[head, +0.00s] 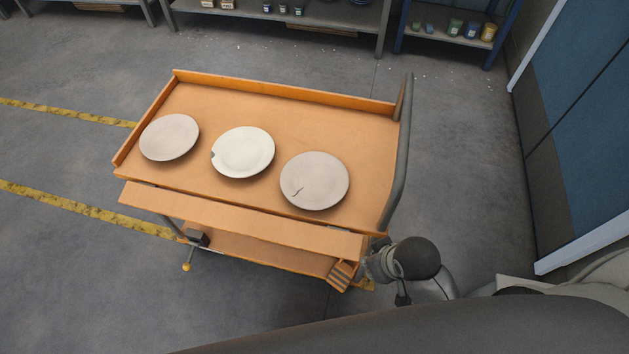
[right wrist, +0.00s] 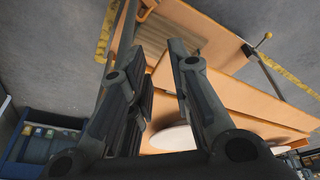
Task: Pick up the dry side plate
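Three round plates lie flat in a row on the orange cart top (head: 270,97). The left plate (head: 169,137) is beige-grey and looks whole. The middle plate (head: 245,152) is whiter, with a notch in its left rim. The right plate (head: 318,178) is beige-grey, with a dark crack near its lower left rim. I cannot tell which plates are dry. My right gripper (right wrist: 155,62) is open and empty by the cart's near right corner, apart from the plates. Part of a plate (right wrist: 174,138) shows beyond its fingers in the right wrist view. My left gripper is out of view.
The cart has a raised back lip (head: 285,92), a grey handle (head: 399,150) on the right and a lower shelf (head: 250,245). Shelving (head: 290,17) with small cups stands behind. A blue wall panel (head: 585,110) is at right. Floor left of the cart is clear.

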